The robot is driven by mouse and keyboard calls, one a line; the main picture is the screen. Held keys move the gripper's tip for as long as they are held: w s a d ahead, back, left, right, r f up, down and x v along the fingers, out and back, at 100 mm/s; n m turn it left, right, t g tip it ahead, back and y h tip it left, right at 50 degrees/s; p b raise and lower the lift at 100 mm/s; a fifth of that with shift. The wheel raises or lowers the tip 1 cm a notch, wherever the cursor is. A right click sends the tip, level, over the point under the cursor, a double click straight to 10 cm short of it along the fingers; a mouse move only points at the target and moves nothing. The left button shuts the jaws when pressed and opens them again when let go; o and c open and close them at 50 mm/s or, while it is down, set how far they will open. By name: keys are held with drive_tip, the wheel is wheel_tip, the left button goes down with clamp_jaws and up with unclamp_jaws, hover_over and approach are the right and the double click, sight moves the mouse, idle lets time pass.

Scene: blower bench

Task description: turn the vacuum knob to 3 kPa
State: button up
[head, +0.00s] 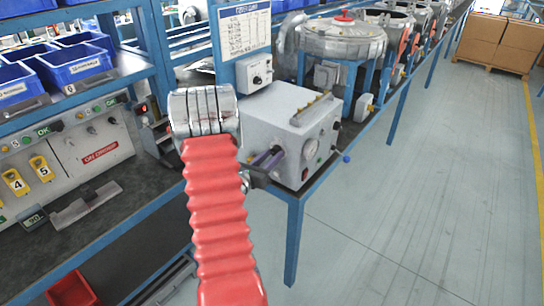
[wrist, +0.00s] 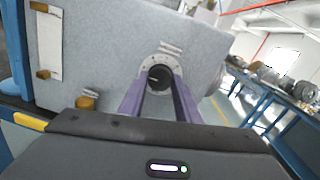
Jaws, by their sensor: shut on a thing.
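The vacuum knob (wrist: 160,77) is a dark round knob on a pale ring-shaped dial on the front of a grey box (head: 275,125). It carries a light mark; the dial's figures are too small to read. My gripper (wrist: 160,86) has its two purple fingers on either side of the knob and is shut on it. In the head view my gripper (head: 269,158) reaches the box front from the left, and the fingers largely hide the knob.
A small control box with a black knob (head: 257,80) is mounted behind, under a printed chart (head: 245,30). Blue bins (head: 75,62) stand on the left shelf.

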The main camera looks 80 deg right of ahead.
drive_tip(key=shift+s+m, duration=0.1)
drive_tip(key=shift+m, duration=1.1)
drive_tip(key=o, duration=1.1)
drive_tip(key=shift+c, duration=0.2)
drive_tip(key=v, duration=1.4)
